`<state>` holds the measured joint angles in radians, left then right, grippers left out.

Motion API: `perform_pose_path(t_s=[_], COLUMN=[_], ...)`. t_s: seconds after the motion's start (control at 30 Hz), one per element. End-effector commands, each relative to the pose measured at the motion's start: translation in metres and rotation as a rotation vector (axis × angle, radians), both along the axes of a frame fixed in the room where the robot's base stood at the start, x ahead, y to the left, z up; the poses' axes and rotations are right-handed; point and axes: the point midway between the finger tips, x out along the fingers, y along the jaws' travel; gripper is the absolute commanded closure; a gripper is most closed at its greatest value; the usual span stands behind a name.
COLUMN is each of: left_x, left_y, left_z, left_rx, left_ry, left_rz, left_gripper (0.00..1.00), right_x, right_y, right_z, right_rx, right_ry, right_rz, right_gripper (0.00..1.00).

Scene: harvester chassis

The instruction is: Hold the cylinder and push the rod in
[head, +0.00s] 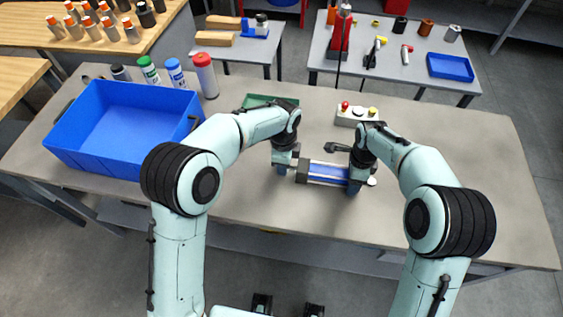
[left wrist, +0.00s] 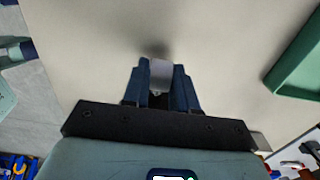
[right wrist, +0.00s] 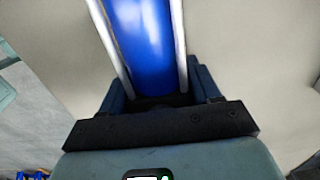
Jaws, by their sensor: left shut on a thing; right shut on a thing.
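A blue cylinder (head: 328,172) with dark end caps and pale tie bars lies roughly level over the table, in front of my arms. It also shows in the right wrist view (right wrist: 143,35), running up from the jaws. My right gripper (head: 356,188) is shut on the cylinder near its right end. My left gripper (head: 281,168) is just left of the dark left cap and is shut on a small pale grey piece (left wrist: 161,75), which seems to be the rod's end. The rest of the rod is hidden or too small to tell.
A blue bin (head: 125,125) stands at the left of the table, with several bottles (head: 205,75) behind it. A green tray (head: 268,101) lies behind my left gripper. A button box (head: 357,115) stands behind the cylinder. The table's right side (head: 470,180) is clear.

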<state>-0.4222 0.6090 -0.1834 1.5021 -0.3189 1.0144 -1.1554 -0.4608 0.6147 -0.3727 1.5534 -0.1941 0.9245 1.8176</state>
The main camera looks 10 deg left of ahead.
Motion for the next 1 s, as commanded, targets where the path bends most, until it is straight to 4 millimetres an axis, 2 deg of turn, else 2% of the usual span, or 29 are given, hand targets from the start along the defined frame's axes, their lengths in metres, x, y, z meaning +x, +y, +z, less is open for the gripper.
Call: perform_pose_path(t_s=[1.0], left_x=[0.0], left_y=[-0.017], left_z=[-0.001], left_rx=[-0.004], left_ry=[-0.001], left_rz=[-0.002], left_gripper=[1.0], right_x=[0.0], right_y=[0.003], right_z=[0.001], right_rx=[0.004], right_ry=[-0.001], right_rz=[0.006], right_gripper=[0.93])
